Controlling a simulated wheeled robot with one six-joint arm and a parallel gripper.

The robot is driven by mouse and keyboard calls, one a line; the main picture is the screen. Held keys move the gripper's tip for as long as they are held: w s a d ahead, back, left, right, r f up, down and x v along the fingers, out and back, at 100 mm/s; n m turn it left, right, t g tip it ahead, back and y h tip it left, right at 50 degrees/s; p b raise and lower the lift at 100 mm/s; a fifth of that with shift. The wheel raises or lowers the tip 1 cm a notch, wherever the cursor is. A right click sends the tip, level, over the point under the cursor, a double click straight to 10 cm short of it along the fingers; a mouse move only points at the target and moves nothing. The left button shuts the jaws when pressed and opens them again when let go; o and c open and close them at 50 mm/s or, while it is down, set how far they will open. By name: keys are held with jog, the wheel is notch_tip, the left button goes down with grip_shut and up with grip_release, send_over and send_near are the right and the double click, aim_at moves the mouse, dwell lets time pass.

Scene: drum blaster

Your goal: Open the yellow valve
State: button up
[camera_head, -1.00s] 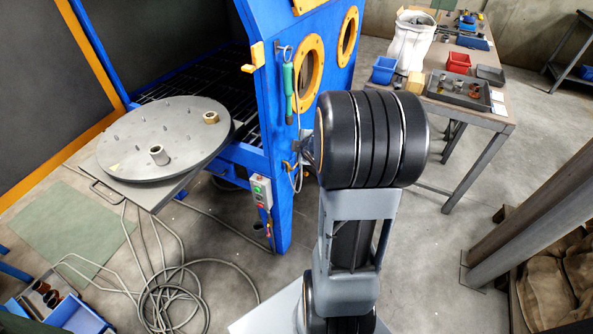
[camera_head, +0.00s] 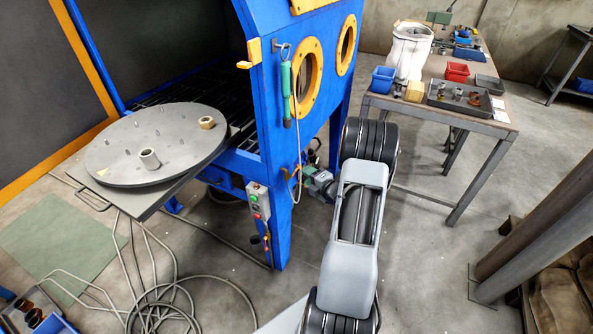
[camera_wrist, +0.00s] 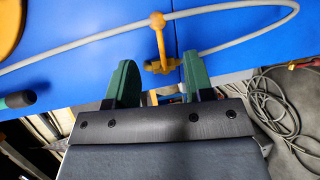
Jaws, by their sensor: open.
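The yellow valve (camera_head: 290,171) is on the lower part of the blue cabinet's front, beside a hanging grey hose. In the wrist view a yellow T-shaped handle (camera_wrist: 159,40), which looks like this valve, stands against the blue panel, beyond the fingertips. My gripper (camera_wrist: 159,78) is open, with a green finger on each side and nothing held between them. The lower yellow end of the handle lies about midway between the fingertips in the picture. I cannot tell whether they touch. In the head view my arm covers part of the gripper area.
The grey hose (camera_wrist: 90,39) crosses near the handle. A green-handled tool (camera_head: 287,95) hangs above the valve. A control box (camera_head: 257,200) is at the lower left. A round turntable (camera_head: 155,143) juts out left. Coiled cables (camera_head: 160,310) lie on the floor. A workbench (camera_head: 440,112) stands right.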

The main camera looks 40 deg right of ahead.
aim_at(297, 169)
jog(key=shift+w+a+f, duration=0.1)
jog(key=shift+w+f, duration=0.1)
jog(key=shift+w, duration=0.95)
jog(key=shift+w+a+f, duration=0.15)
jog(key=shift+w+f, duration=0.1)
jog(key=shift+w, duration=0.95)
jog(key=shift+w+a+f, duration=0.1)
jog(key=shift+w+f, duration=0.1)
jog(key=shift+w, duration=0.95)
grip_shut()
